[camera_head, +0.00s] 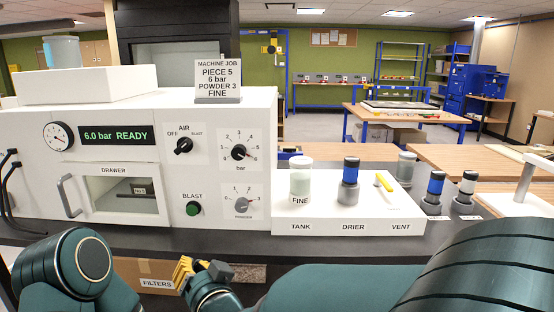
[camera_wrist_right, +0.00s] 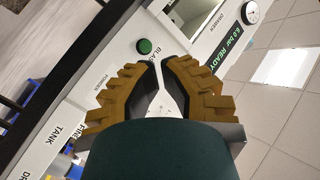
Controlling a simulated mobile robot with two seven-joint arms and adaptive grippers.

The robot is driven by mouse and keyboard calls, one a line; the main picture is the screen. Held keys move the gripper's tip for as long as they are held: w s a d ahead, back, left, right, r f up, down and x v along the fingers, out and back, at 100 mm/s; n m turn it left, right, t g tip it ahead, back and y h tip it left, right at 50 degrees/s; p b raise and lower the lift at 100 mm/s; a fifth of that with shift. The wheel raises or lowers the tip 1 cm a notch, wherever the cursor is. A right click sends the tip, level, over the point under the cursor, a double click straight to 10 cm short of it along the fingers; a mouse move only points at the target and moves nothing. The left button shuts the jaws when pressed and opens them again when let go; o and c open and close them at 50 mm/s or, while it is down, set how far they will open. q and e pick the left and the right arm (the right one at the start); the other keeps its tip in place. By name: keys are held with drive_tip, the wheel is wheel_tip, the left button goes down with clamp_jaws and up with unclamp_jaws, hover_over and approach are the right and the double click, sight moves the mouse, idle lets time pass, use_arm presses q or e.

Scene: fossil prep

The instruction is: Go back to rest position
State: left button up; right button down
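The button also shows in the head view (camera_head: 194,209). The machine's drawer (camera_head: 120,192) looks shut. Part of my left arm shows at lower left, but its gripper is not in view.
A white stand (camera_head: 350,226) marked TANK, DRIER and VENT holds a FINE jar (camera_head: 300,179), a blue-banded cylinder (camera_head: 349,180) and a yellow-handled valve (camera_head: 384,181). More cylinders (camera_head: 435,187) stand on the right. A FILTERS box (camera_head: 145,273) sits below the bench.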

drive_tip(key=w+d+f+g+h, duration=0.1)
drive_tip(key=d+f+g+h, duration=0.15)
drive_tip(key=d+f, duration=0.7)
drive_tip(key=w+d+f+g+h, duration=0.1)
drive_tip(key=d+f+g+h, duration=0.15)
drive_tip(key=d+f, duration=0.65)
drive_tip(key=s+d+f+g, duration=0.3)
drive_tip(key=s+d+f, duration=0.1)
drive_tip(key=s+f, duration=0.3)
drive_tip(key=s+d+f+m+g, duration=0.1)
drive_tip(key=s+d+f+g, duration=0.3)
drive_tip(key=s+f, duration=0.4)
wheel_tip(320, 180, down, 4)
drive_tip(key=shift+s+f+h, duration=0.2)
drive_tip(key=shift+f+h, duration=0.05)
drive_tip(key=shift+h, duration=0.05)
